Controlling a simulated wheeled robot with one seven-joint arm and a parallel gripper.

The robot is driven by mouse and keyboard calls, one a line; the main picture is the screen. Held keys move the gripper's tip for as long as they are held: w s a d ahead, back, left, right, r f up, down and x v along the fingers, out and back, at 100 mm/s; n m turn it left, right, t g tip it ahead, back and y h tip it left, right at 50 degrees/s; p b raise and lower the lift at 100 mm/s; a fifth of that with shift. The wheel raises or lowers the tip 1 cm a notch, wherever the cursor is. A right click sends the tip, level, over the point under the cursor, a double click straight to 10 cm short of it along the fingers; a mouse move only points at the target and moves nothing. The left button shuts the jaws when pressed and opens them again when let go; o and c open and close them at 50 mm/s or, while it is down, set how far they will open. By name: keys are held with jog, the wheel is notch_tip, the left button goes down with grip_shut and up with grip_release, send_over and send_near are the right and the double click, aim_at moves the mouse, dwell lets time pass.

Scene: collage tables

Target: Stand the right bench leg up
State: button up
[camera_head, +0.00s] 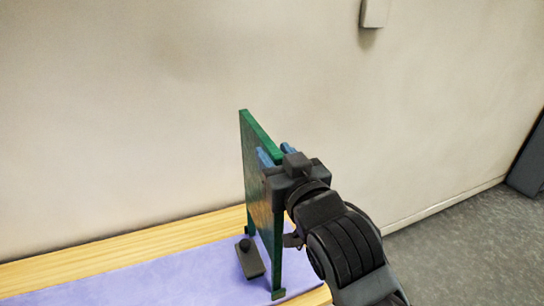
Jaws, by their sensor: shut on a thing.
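A dark green flat panel, which I take to be the bench leg (252,150), stands upright on edge near the right end of the table. My gripper (274,156) is shut on the panel near its upper part, with blue fingers on either side of it. The gripper body hides part of the panel's right side. The panel's lower end has small feet near the purple mat (150,283). I cannot tell whether they touch the mat or table.
A small dark block with a round knob (250,260) sits on the mat, just left of the panel. The wooden table (120,252) runs along a plain wall (120,110). Grey floor (460,240) lies to the right. The mat's left part is clear.

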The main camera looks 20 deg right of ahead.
jog(key=shift+d+f, duration=0.1)
jog(key=shift+d, duration=0.15)
jog(key=s+b, duration=0.1)
jog(key=s, duration=0.6)
jog(key=shift+s+a+b, duration=0.25)
jog(key=shift+s+b, duration=0.1)
jog(key=shift+s, duration=0.05)
jog(key=shift+a, duration=0.1)
jog(key=s+d+f+g, duration=0.1)
jog(key=s+f, duration=0.4)
jog(key=s, duration=0.3)
jog(key=s+f+n+y, duration=0.1)
jog(key=s+f, duration=0.3)
jog(key=s, duration=0.3)
jog(key=s+d+f+g, duration=0.1)
jog(key=s+f, duration=0.4)
jog(key=s, duration=0.3)
jog(key=s+g, duration=0.1)
jog(key=s, duration=0.9)
jog(key=shift+s+d+r, duration=0.25)
jog(key=shift+s+d, duration=0.1)
